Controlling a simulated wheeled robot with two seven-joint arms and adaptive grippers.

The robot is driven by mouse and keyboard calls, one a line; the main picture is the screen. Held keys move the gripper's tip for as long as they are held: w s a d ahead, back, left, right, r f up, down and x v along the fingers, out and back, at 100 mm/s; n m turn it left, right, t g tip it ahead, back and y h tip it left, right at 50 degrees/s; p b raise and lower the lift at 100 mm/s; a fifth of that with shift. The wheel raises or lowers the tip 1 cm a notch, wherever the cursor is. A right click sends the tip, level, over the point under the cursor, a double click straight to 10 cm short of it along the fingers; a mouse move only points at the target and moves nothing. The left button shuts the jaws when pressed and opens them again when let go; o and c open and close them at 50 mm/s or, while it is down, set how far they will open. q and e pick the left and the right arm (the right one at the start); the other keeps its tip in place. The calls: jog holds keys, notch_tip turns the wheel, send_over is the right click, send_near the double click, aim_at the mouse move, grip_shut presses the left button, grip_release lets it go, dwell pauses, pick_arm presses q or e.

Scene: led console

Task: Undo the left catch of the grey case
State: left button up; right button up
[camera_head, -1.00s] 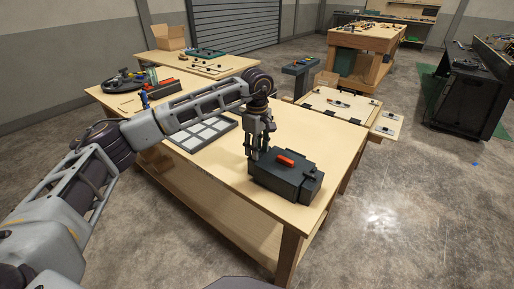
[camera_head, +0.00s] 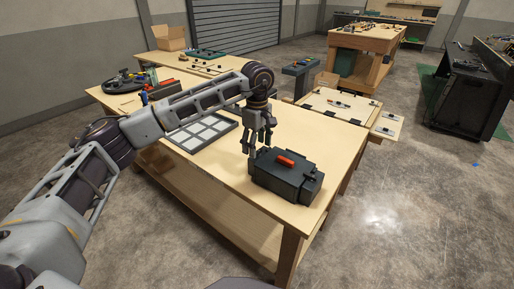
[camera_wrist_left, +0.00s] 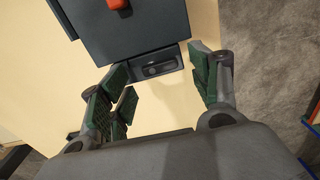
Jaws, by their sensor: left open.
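The dark grey case (camera_head: 288,182) stands on the wooden table near its front right corner, with a red handle (camera_head: 285,161) on top. In the left wrist view the case (camera_wrist_left: 130,30) fills the top, and the red handle (camera_wrist_left: 117,4) shows at the edge. A small dark catch (camera_wrist_left: 160,68) sticks out from the near side of the case. My left gripper (camera_head: 252,150) is open and empty at the left end of the case. In the wrist view its spread fingers (camera_wrist_left: 160,78) lie on either side of the catch. My right gripper is not in view.
A tray with pale square cells (camera_head: 203,132) lies on the table left of the case. Bare tabletop (camera_head: 325,137) lies behind the case. Other benches and a dark cabinet (camera_head: 460,95) stand farther off.

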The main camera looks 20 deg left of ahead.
pick_arm(q)
notch_tip(320, 180, up, 10)
dwell(0.6)
